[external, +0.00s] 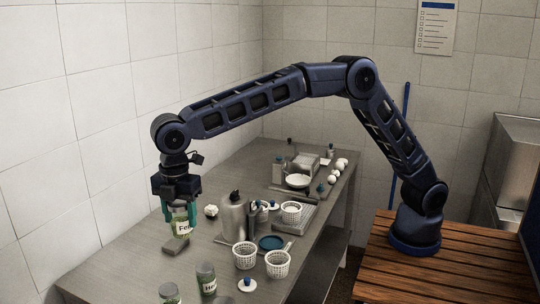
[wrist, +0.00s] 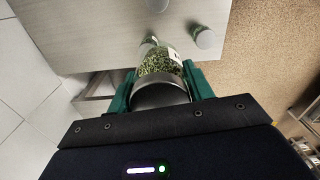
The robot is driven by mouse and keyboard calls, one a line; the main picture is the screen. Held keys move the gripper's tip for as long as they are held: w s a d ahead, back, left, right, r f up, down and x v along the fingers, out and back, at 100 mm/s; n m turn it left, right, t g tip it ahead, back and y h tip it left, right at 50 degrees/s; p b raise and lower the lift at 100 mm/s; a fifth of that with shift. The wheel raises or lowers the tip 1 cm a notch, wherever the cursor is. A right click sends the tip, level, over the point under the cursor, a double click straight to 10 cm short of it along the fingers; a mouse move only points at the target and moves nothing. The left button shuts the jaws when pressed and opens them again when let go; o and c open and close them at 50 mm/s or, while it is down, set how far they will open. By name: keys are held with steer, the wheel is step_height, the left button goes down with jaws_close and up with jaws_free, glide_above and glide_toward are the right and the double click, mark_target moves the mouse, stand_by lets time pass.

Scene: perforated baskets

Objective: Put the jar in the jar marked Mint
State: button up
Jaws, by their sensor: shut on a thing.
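A glass jar (external: 180,228) with green contents and a white label starting "Fe" is held upright in my gripper (external: 180,213) at the left side of the table. In the wrist view the jar (wrist: 160,62) sits between the teal fingers, with its grey lid towards me. A small dark grey block (external: 176,248) lies just under or beside its base; I cannot tell if they touch. Two grey-lidded jars stand at the front: one labelled "He" (external: 207,279), and another (external: 170,293) cut by the frame edge. I can read no Mint label.
A white garlic-like item (external: 211,211) lies behind. The table (external: 120,256) is bare at left.

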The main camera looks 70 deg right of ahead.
steer(key=s+a+r, duration=0.1)
steer(key=s+r, duration=0.1)
steer(key=s, duration=0.4)
steer(key=s+a+r, duration=0.2)
steer(key=s, duration=0.4)
glide_above(226, 293)
steer(key=shift+n, duration=0.3)
step_height(226, 293, down, 20)
steer(key=shift+r, duration=0.2)
steer(key=shift+f, duration=0.1)
steer(key=o, duration=1.2)
steer(key=shift+c, duration=0.2)
step_height(226, 293, up, 12)
